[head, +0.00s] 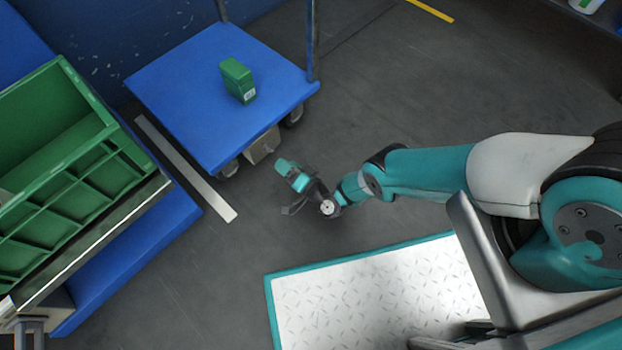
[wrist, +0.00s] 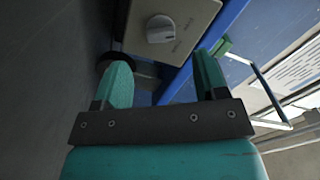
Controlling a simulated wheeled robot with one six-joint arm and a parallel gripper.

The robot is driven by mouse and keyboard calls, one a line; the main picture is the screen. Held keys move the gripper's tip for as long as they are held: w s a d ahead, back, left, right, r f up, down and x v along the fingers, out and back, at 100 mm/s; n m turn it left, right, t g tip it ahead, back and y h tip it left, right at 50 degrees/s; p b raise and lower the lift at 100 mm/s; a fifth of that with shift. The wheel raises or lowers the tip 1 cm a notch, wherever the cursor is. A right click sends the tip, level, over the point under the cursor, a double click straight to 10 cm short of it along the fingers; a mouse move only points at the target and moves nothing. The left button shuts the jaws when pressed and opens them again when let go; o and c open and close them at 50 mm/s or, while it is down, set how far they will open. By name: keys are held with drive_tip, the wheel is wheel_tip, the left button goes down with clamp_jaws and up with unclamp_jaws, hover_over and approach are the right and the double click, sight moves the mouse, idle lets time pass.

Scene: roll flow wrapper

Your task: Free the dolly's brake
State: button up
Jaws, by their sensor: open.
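The blue dolly (head: 185,95) stands at the upper left of the head view. A beige brake box (head: 263,146) hangs under its near edge, between its wheels. My gripper (head: 284,188) is near the box in the head view, low over the floor. In the wrist view, its two teal fingers (wrist: 163,70) are apart with nothing between them. The knob lies beyond the fingertips, apart from them.
A green box (head: 237,80) stands on the dolly's deck. A green compartment bin (head: 60,170) is at the left, above a blue base. A pale floor strip (head: 185,170) runs beside the dolly. Open grey floor (head: 330,100) lies right of it.

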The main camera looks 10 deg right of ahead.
drive_tip(key=p+v, duration=0.1)
drive_tip(key=v, duration=0.9)
drive_tip(key=shift+d, duration=0.1)
